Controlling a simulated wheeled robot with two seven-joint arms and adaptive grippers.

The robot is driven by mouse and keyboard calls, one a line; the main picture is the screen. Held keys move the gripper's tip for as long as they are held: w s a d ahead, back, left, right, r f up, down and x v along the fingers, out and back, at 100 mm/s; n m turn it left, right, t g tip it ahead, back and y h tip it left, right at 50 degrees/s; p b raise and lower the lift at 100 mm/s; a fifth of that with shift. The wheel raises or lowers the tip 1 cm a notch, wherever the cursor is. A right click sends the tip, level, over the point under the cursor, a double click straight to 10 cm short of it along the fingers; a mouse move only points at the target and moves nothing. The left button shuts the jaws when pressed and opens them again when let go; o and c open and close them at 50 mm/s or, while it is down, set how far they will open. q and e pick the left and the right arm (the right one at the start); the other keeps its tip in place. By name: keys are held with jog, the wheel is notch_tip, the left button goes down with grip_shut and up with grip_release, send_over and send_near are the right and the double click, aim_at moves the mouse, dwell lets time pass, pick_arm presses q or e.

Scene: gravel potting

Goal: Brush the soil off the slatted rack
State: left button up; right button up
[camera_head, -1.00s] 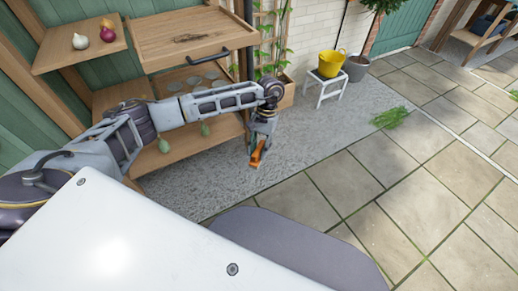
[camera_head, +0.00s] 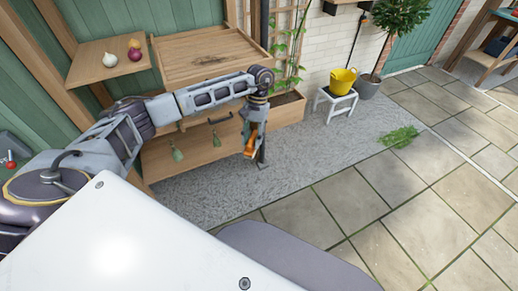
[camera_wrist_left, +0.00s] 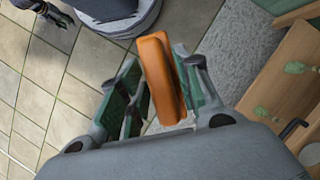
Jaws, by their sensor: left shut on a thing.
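My left gripper (camera_head: 254,153) is shut on an orange-handled tool (camera_head: 251,139), in front of the wooden potting bench and above the gravel strip. In the left wrist view, the orange handle (camera_wrist_left: 162,78) sits between the green-padded fingers; its working end is hidden, so I cannot confirm a brush. The bench has a boarded wooden top (camera_head: 196,58) with a small dark smudge, possibly soil. I cannot tell whether this top is the slatted rack. A dark jointed part shows at the upper left of the wrist view; I cannot tell whether it is my right gripper.
A side shelf (camera_head: 88,70) holds a white bulb and other small bulbs. Green bulb-shaped things (camera_head: 177,155) show by the lower shelf. A yellow bucket (camera_head: 343,81) stands on a white stool (camera_head: 334,101). A potted tree (camera_head: 367,87) is beside it. Paving at right is mostly clear.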

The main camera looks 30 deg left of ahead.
pick_arm(q)
jog(key=w+a+r+n+t+p, duration=0.2)
jog(key=w+a+r+n, duration=0.1)
jog(key=r+n, duration=0.5)
jog(key=w+a+r+n+t+h+p, duration=0.1)
jog(key=w+a+r+n+t, duration=0.2)
jog(key=r+n, duration=0.6)
jog(key=w+a+r+n+t+h+p, duration=0.1)
jog(key=w+a+r+n+t+p, duration=0.1)
jog(key=r+n, duration=0.7)
jog(key=shift+w+a+r+t+p, duration=0.3)
jog(key=shift+w+a+r+t, duration=0.2)
jog(key=shift+a+r, duration=0.5)
pick_arm(e)
jog(key=s+r+g, duration=0.1)
jog(key=s, duration=1.1)
jog(key=shift+s+r, duration=0.15)
jog(key=shift+s, duration=0.25)
pick_arm(q)
jog(key=shift+a+f+n, duration=0.15)
jog(key=shift+f+n, duration=0.05)
jog(key=shift+n, duration=0.5)
